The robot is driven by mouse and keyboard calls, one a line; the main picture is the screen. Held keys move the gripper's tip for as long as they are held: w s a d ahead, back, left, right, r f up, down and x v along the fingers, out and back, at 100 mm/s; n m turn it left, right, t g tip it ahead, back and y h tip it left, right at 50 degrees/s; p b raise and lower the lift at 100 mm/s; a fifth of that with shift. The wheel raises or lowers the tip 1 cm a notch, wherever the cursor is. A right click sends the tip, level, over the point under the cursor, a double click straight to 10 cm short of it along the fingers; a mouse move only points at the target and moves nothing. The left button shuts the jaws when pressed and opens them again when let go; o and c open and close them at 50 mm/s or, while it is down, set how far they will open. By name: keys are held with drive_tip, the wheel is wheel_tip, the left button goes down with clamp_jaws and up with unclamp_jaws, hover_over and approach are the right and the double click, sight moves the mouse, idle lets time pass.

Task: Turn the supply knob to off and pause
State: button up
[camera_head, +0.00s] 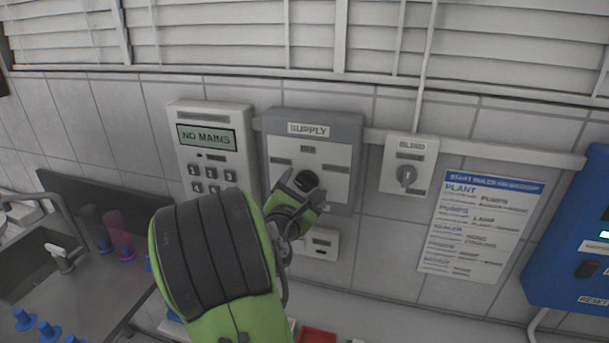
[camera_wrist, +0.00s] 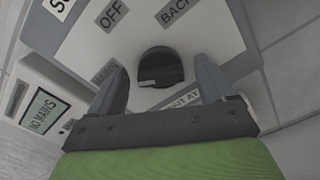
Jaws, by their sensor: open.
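The supply knob (camera_wrist: 160,68) is a dark round knob on the grey SUPPLY panel (camera_head: 345,120). In the wrist view its pale mark sits at the lower left of its face, on the side of the MAINS label; the exact setting is hard to tell. The OFF label (camera_wrist: 112,15) is up and left of the knob there. My gripper (camera_wrist: 161,65) is open, with one finger on each side of the knob and a visible gap to each. In the head view my gripper (camera_head: 303,190) partly covers the knob.
A keypad unit (camera_head: 211,150) reading NO MAINS is left of the panel. A BLIND switch (camera_head: 406,175), a notice sheet (camera_head: 480,230) and a blue box (camera_head: 575,240) are to the right. A small socket (camera_head: 322,243) is below. A sink (camera_head: 40,265) lies lower left.

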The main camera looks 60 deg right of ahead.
drive_tip(key=shift+d, duration=0.55)
drive_tip(key=shift+w, duration=0.1)
drive_tip(key=c, duration=1)
drive_tip(key=shift+f+m, duration=0.1)
drive_tip(key=shift+m, duration=0.3)
drive_tip(key=m+b, duration=0.3)
drive_tip(key=m, duration=0.1)
drive_tip(key=shift+f+m, duration=0.15)
drive_tip(key=shift+m, duration=0.25)
drive_tip(key=m+b, duration=0.4)
drive_tip(key=m, duration=0.2)
drive_tip(key=shift+f+b, duration=0.1)
drive_tip(key=shift+b, duration=0.25)
